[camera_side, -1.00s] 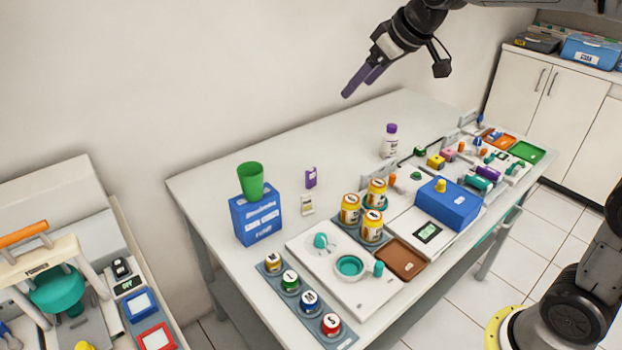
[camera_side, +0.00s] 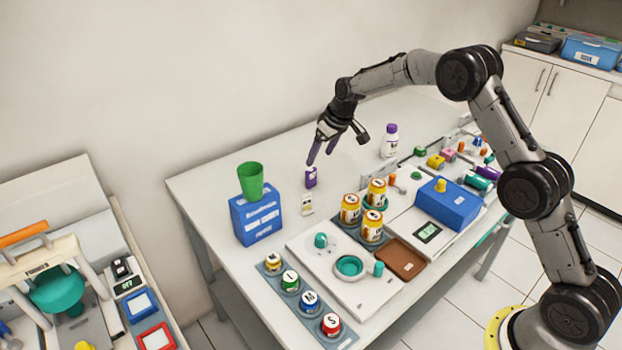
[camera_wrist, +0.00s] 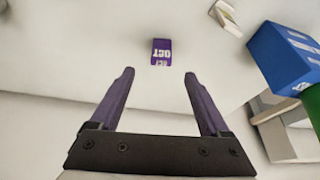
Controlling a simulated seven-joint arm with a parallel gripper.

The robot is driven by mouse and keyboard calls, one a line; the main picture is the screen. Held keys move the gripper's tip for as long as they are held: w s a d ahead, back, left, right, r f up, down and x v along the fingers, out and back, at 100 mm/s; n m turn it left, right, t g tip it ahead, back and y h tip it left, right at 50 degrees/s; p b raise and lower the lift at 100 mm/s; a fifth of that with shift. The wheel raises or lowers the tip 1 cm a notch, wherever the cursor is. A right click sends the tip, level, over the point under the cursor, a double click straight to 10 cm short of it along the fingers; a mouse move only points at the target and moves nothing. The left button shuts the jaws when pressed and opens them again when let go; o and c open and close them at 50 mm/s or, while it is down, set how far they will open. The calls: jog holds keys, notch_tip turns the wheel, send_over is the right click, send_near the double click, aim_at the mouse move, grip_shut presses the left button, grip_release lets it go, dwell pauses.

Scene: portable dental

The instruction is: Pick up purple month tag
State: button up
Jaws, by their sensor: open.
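The purple month tag (camera_side: 311,178) stands on the white table (camera_side: 215,190), right of the blue box. In the wrist view the tag (camera_wrist: 161,52) shows white "OCT" lettering and lies beyond the fingertips, between their lines. My gripper (camera_side: 321,158) is open and empty, just above the tag and slightly to its right in the side view. In the wrist view my gripper's purple fingers (camera_wrist: 159,73) are spread wide with nothing between them. I cannot tell the exact gap between fingertips and tag.
A small white card (camera_side: 307,204) stands close in front of the tag. The blue box (camera_side: 256,220) with a green cup (camera_side: 251,181) is to the left. A purple-capped bottle (camera_side: 389,142) and several yellow cans stand to the right. The table behind the tag is clear.

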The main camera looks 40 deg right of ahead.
aim_at(312, 170)
jog(key=x, duration=0.9)
jog(key=shift+w+a+r, duration=0.1)
jog(key=shift+w+a, duration=0.05)
jog(key=shift+a, duration=0.05)
jog(key=shift+c, duration=0.3)
grip_shut()
